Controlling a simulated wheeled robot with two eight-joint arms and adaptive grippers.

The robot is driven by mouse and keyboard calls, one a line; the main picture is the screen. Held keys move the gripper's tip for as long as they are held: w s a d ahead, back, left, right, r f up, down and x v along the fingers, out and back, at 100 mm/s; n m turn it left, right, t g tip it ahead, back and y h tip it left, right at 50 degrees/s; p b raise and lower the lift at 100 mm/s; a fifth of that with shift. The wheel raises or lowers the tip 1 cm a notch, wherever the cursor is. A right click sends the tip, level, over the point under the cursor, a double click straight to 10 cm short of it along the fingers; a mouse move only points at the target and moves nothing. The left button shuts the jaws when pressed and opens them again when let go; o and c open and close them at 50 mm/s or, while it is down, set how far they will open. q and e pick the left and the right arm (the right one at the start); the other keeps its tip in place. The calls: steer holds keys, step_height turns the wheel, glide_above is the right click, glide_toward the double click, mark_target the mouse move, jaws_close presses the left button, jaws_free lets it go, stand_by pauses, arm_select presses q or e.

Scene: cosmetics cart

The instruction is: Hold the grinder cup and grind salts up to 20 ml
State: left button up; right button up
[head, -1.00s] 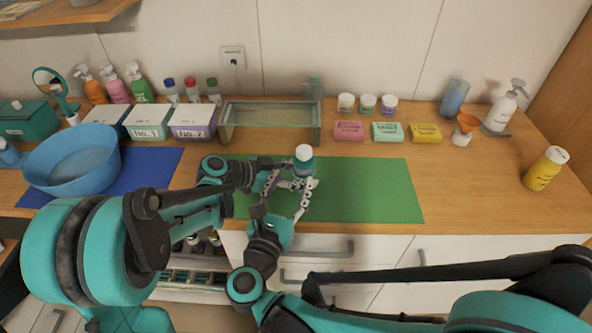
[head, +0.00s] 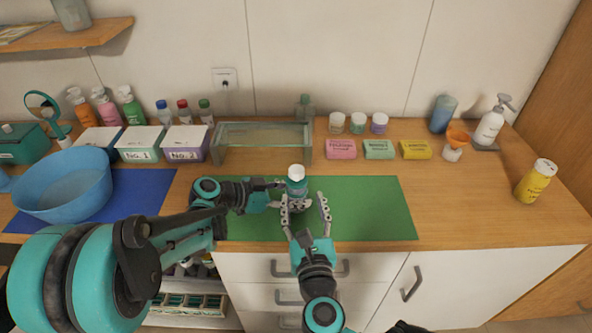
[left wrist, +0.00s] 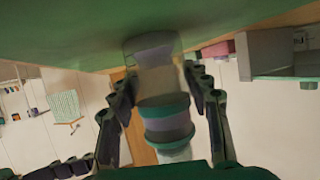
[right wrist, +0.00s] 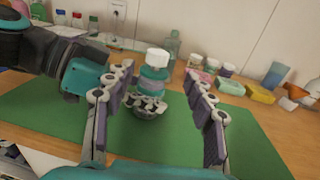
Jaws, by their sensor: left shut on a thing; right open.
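The grinder cup (head: 296,187) has a white cap, teal bands and a clear lower cup. It stands upright at the green mat (head: 370,210). My left gripper (head: 287,197) reaches in from the left and is shut on its lower part. In the left wrist view the grinder (left wrist: 166,118) lies between the two left fingers. My right gripper (head: 306,208) is open, in front of the grinder. In the right wrist view the grinder (right wrist: 154,76) shows between the spread right fingers, which do not appear to touch it. The left fingers hide part of the cup; any salt level inside is unclear.
A glass-like rack (head: 262,140) stands behind the mat. Soap boxes (head: 378,149) and small jars (head: 357,123) are at the back right. A blue bowl (head: 65,187) is at the left, a yellow bottle (head: 536,181) at the far right. The mat's right part is clear.

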mark_target(298, 176)
steer(key=shift+y, duration=0.4)
steer(key=w, duration=0.4)
steer(key=w+a, duration=0.1)
steer(key=w, duration=0.6)
steer(key=shift+w+a+f, duration=0.1)
steer(key=shift+w+a, duration=0.2)
steer(key=c, duration=1.2)
